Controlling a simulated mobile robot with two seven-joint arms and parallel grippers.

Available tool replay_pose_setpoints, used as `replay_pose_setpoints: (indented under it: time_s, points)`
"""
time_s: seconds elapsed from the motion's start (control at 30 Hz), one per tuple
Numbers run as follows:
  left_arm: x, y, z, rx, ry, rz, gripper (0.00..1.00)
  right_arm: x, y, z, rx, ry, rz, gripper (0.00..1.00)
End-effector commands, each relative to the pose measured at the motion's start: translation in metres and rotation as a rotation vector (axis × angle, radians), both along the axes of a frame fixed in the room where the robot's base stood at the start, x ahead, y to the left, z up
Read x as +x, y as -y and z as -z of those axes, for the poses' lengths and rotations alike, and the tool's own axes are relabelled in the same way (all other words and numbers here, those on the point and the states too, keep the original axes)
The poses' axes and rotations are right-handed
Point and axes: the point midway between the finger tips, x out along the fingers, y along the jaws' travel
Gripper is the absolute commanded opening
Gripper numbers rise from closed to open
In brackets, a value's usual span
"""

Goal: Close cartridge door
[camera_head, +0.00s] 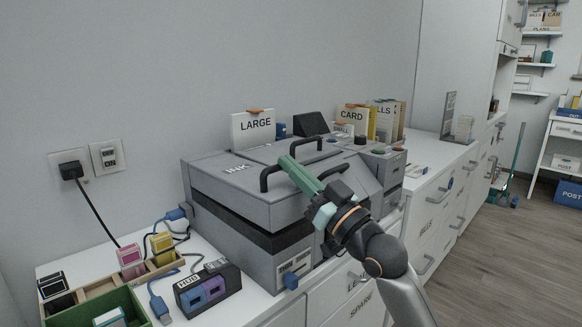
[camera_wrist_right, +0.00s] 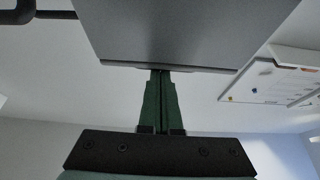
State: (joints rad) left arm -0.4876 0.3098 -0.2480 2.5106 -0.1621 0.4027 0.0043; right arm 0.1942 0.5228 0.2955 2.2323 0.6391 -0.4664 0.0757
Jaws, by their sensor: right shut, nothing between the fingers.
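The grey printer (camera_head: 237,225) stands on the white desk against the wall. Its top panel, marked INK (camera_head: 228,184), carries black bar handles; I cannot tell how far this panel is open. My right gripper (camera_head: 287,160) has green fingers, shut and empty, beside the front handle (camera_head: 266,180) and over the printer in the head view. In the right wrist view the shut fingertips (camera_wrist_right: 160,73) meet or overlap the edge of a flat grey panel (camera_wrist_right: 180,35); contact is unclear. A black handle (camera_wrist_right: 15,14) shows at upper left there. My left gripper is not in view.
A black hub box (camera_head: 208,287), cables and a wooden tray with a green bin (camera_head: 95,312) lie left of the printer. Card holders (camera_head: 352,117) and a LARGE sign (camera_head: 254,128) stand behind it. The desk top to the right is partly clear.

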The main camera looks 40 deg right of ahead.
Motion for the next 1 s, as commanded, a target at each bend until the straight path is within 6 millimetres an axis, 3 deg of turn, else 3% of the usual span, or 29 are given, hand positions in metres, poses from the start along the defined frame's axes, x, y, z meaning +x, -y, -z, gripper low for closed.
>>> replay_pose_setpoints:
  time_s: [0.13, 0.47, 0.8, 1.0]
  points:
    - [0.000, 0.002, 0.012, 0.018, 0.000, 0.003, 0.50, -0.001, 0.000, 0.012, -0.002, -0.001, 0.001, 0.00]
    - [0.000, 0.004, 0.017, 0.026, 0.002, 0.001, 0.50, -0.001, 0.000, 0.017, -0.001, -0.005, 0.000, 0.00]
    - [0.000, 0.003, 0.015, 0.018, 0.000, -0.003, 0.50, 0.000, 0.000, 0.018, 0.000, -0.012, -0.001, 0.00]
    - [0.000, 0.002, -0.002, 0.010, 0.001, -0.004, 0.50, 0.004, 0.000, 0.002, -0.001, -0.010, -0.001, 0.00]
